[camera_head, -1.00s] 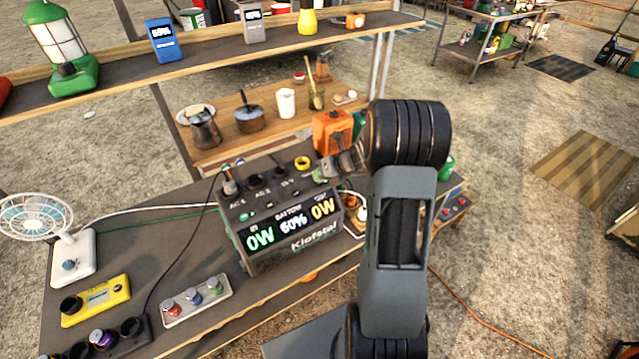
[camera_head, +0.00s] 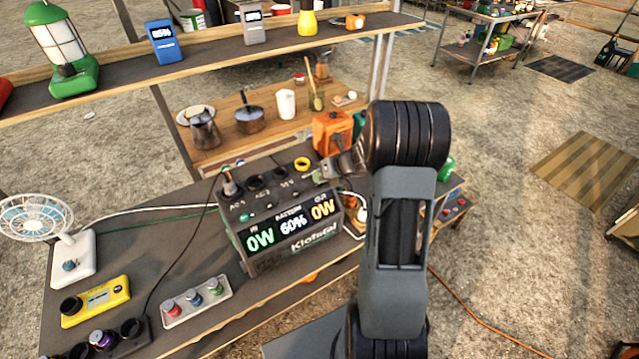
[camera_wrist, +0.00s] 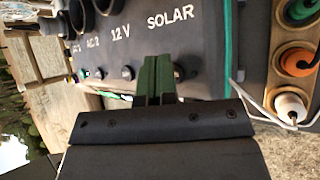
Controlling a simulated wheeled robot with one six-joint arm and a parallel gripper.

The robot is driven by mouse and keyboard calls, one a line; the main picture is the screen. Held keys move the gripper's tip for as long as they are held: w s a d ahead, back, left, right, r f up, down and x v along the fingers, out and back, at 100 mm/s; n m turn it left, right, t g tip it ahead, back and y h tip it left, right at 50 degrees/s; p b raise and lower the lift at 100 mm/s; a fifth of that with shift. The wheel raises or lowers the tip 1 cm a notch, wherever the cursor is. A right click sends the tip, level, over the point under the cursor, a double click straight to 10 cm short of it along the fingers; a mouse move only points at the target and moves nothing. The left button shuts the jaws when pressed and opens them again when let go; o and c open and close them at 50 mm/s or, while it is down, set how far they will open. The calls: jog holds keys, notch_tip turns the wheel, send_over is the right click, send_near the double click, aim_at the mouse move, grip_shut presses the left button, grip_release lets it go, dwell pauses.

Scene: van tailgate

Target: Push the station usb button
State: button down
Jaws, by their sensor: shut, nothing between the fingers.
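The power station (camera_head: 262,266) is a dark box on the table, with a lit front display reading 0W, 60% and 0W. Its top carries sockets, a yellow ring and small buttons. The wrist view shows its panel (camera_wrist: 195,50) with labels AC 2, 12 V and SOLAR, and a row of small buttons, including one under 12 V (camera_wrist: 127,73). I cannot read a USB label; my fingers may hide part of the row. My gripper (camera_wrist: 158,60) is shut and empty, its green fingertips at the panel just below and between 12 V and SOLAR. Contact cannot be told. It also shows in the head view (camera_head: 322,174).
An orange box (camera_head: 332,130) stands behind the station near my wrist. A shelf (camera_head: 220,58) runs above the back.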

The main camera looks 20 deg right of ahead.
jog(key=shift+r+p, duration=0.5)
jog(key=shift+r, duration=0.05)
notch_tip(320, 180, up, 6)
jog(key=p, duration=0.5)
jog(key=shift+p, duration=0.35)
